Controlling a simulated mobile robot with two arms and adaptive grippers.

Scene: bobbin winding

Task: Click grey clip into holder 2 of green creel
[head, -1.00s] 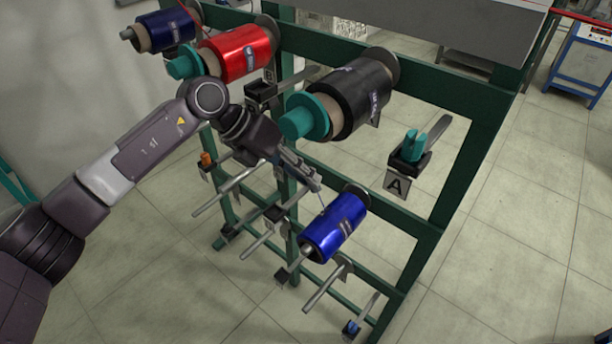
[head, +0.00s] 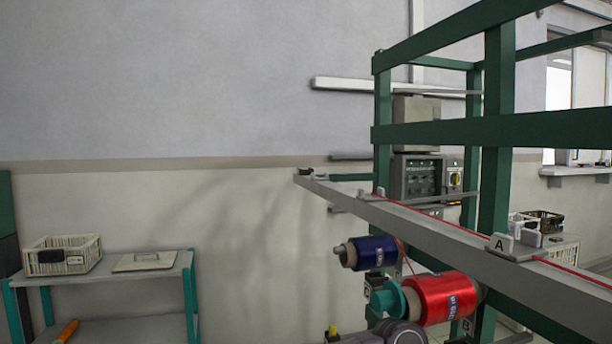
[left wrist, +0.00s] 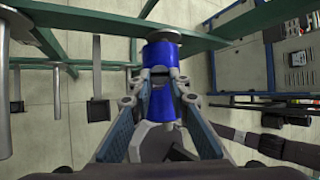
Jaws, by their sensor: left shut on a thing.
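The green creel (head: 497,90) stands at the right of the head view, and its green bars also cross the left wrist view (left wrist: 100,47). A grey disc (left wrist: 165,36) is at the bobbin's far end, close to a green bar. My right gripper is in neither view.
A grey rail with red yarn (head: 420,228) carries a bracket marked A (head: 500,244). A dark blue bobbin (head: 372,252) and a red bobbin (head: 440,298) hang below it. A shelf (head: 110,275) with a cream basket (head: 62,255) stands at left.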

